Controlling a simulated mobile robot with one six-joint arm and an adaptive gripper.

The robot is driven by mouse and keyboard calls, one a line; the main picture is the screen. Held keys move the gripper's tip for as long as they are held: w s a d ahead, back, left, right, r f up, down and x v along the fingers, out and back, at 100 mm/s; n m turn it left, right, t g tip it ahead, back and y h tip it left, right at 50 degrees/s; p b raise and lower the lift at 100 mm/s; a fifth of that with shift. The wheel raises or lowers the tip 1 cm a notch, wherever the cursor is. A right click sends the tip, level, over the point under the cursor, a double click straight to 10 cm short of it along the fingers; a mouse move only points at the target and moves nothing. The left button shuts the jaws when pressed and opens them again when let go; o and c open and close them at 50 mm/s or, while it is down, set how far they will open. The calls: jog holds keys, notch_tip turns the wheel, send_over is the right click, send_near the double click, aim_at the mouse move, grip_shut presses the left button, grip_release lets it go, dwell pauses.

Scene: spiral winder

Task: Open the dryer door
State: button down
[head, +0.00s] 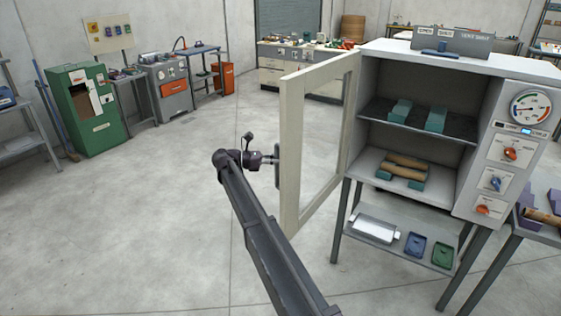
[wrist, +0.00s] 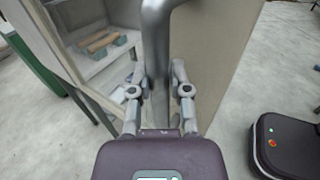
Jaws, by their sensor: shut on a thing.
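The dryer (head: 480,135) is a grey cabinet on legs at the right of the head view. Its door (head: 292,150), a cream frame around a window, stands wide open, swung out to the left of the cabinet. My gripper (head: 272,160) is at the outer side of the door. In the wrist view my gripper (wrist: 160,88) is shut on the grey door handle (wrist: 157,50), with a finger on each side of it. The fingertips are partly hidden behind the handle.
Teal blocks (head: 403,113) and brown rolls (head: 407,160) lie on the dryer's shelves. A lower shelf holds a white roll (head: 375,228) and small trays (head: 415,245). A green machine (head: 85,110) stands far left. The floor left of the door is clear.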

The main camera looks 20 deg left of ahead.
jog(key=c, duration=0.6)
grip_release()
jog(key=shift+w+d, duration=0.1)
